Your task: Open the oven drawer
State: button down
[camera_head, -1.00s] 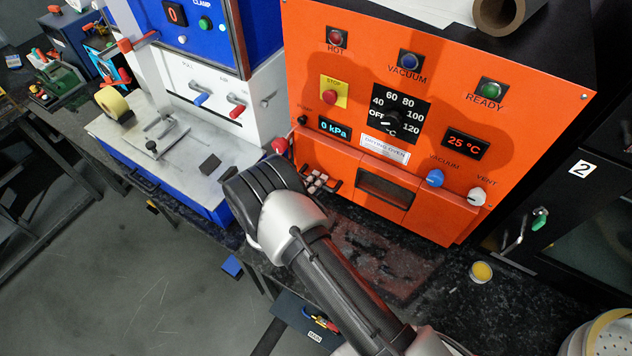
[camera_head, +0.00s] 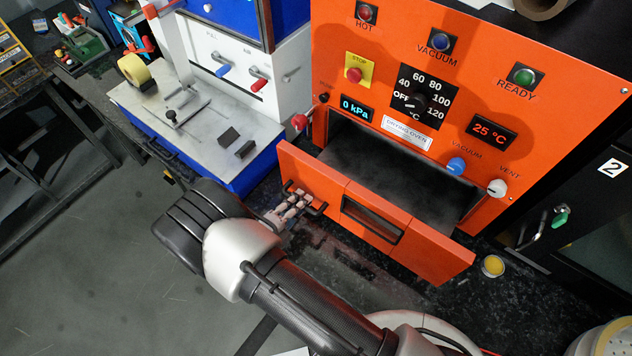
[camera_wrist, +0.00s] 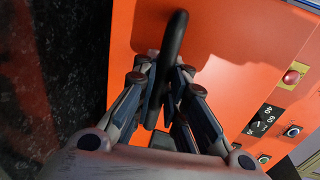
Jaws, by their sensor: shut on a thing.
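The orange drying oven (camera_head: 350,60) stands at the centre right in the head view. Its orange drawer (camera_head: 400,232) is pulled out, and the dark inside of the drawer (camera_head: 400,175) shows behind its front. My gripper (camera_head: 292,208) is at the left part of the drawer front. In the wrist view my gripper (camera_wrist: 163,85) is shut on the black bar handle (camera_wrist: 174,45), whose bar runs between the fingers. The orange drawer front (camera_wrist: 220,40) fills much of that view. In the head view the handle is partly hidden by the fingers.
The black worktop (camera_head: 335,262) lies under the drawer, with a small yellow-filled dish (camera_head: 493,266) to the right. The blue and white press (camera_head: 245,155) stands to the left. A black cabinet (camera_head: 590,185) stands on the right. Open floor (camera_head: 90,270) lies at lower left.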

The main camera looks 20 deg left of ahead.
jog(key=v, duration=0.4)
jog(key=f+v, duration=0.1)
jog(key=shift+s+a+r, duration=0.1)
jog(key=shift+s+a, duration=0.15)
jog(key=shift+s, duration=0.2)
jog(key=c, duration=1.6)
grip_release()
jog(key=shift+c, duration=0.2)
jog(key=v, duration=1.2)
